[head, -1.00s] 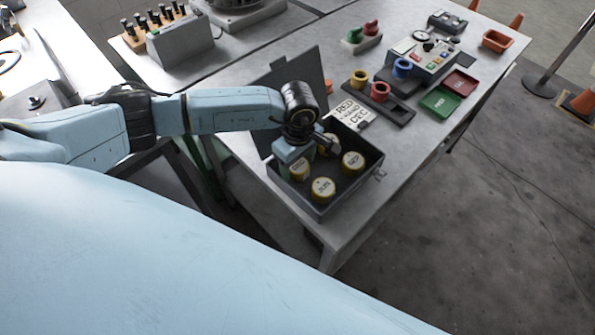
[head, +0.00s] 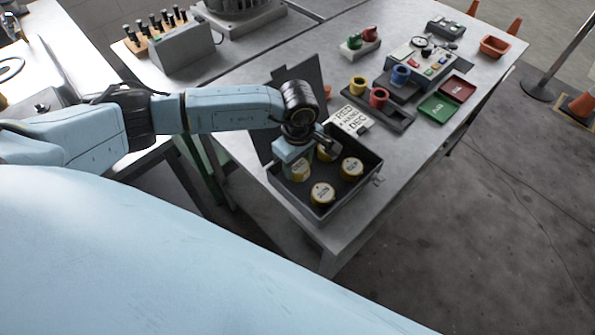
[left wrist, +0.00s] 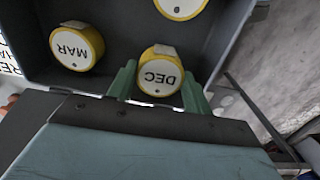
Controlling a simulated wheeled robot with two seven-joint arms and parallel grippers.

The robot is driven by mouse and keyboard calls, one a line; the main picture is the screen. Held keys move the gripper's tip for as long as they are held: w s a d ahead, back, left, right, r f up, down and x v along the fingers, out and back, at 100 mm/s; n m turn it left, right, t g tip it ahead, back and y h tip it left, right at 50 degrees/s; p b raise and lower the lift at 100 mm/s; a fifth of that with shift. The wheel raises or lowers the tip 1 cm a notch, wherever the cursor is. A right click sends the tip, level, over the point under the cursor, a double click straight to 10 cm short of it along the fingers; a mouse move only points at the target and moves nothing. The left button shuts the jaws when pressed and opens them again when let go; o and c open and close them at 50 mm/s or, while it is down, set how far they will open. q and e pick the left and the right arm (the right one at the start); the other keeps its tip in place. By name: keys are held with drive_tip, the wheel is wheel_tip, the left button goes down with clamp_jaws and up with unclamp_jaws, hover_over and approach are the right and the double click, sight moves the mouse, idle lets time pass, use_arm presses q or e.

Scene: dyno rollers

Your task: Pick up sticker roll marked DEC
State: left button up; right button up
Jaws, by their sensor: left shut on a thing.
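The sticker roll marked DEC (left wrist: 160,76) has a yellow rim and a white face, and sits between the green fingers of my left gripper (left wrist: 159,88) in the left wrist view. My left gripper (head: 296,165) is shut on it, inside the open grey case (head: 334,200) in the head view. That roll (head: 301,173) is partly hidden by the gripper there. A roll marked MAR (left wrist: 76,47) lies to its left in the left wrist view. My right gripper is not in view.
Other yellow-rimmed rolls (head: 322,194) lie in the case, and its raised lid (head: 297,88) stands behind. Colored spools (head: 378,98), a green tray (head: 438,108) and a red tray (head: 458,88) are farther right on the table.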

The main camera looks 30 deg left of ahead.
sight(298, 165)
use_arm(q)
drive_tip(key=shift+r+p, duration=1.75)
drive_tip(key=shift+r, duration=1.15)
drive_tip(key=shift+f, duration=0.1)
